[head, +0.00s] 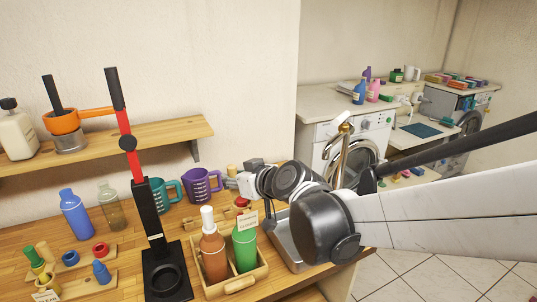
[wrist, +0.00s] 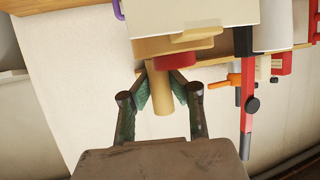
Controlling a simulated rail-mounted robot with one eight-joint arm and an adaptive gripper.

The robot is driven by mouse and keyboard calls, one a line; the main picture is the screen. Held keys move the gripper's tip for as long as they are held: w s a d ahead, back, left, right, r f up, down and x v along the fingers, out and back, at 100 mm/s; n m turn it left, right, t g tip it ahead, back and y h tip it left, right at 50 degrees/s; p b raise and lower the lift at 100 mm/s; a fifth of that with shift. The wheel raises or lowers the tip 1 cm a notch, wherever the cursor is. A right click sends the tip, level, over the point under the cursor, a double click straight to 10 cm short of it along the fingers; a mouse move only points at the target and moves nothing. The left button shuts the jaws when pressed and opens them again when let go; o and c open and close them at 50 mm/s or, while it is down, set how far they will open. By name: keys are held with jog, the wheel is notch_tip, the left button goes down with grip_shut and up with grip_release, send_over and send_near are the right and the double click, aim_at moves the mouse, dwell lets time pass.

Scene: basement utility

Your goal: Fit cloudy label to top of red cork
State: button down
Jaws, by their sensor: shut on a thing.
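My gripper (head: 248,182) reaches in from the right over the table. In the wrist view its green pads (wrist: 161,82) are shut on a tan wooden cylinder (wrist: 161,98). A red round piece (wrist: 176,61), apparently the red cork, adjoins the cylinder; I cannot tell whether they are joined. In the head view the red piece (head: 241,202) shows below my gripper. A cream label card (head: 248,221) with small print, probably the cloudy label, is just below the red piece, in front of the green bottle's top. Whether card and red piece touch is unclear.
A wooden caddy (head: 259,272) below holds a brown bottle (head: 213,255) and a green bottle (head: 245,251). A black and red press (head: 153,210) stands left. Purple (head: 201,187) and teal mugs (head: 166,193) stand behind. A small rack (head: 75,266) is far left.

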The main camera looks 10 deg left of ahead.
jog(key=shift+r+p, duration=0.9)
jog(key=shift+r, duration=0.55)
jog(key=shift+f+b, duration=0.15)
jog(key=shift+b, duration=0.15)
dwell(0.4)
jog(key=shift+f+b, duration=0.3)
jog(key=shift+f, duration=0.05)
jog(key=shift+f+b, duration=2.1)
jog(key=shift+f, duration=0.45)
jog(key=shift+r, duration=0.15)
jog(key=shift+r+p, duration=2.2)
jog(key=shift+r, duration=0.7)
jog(key=shift+w, duration=0.15)
jog(key=shift+f+b, duration=0.8)
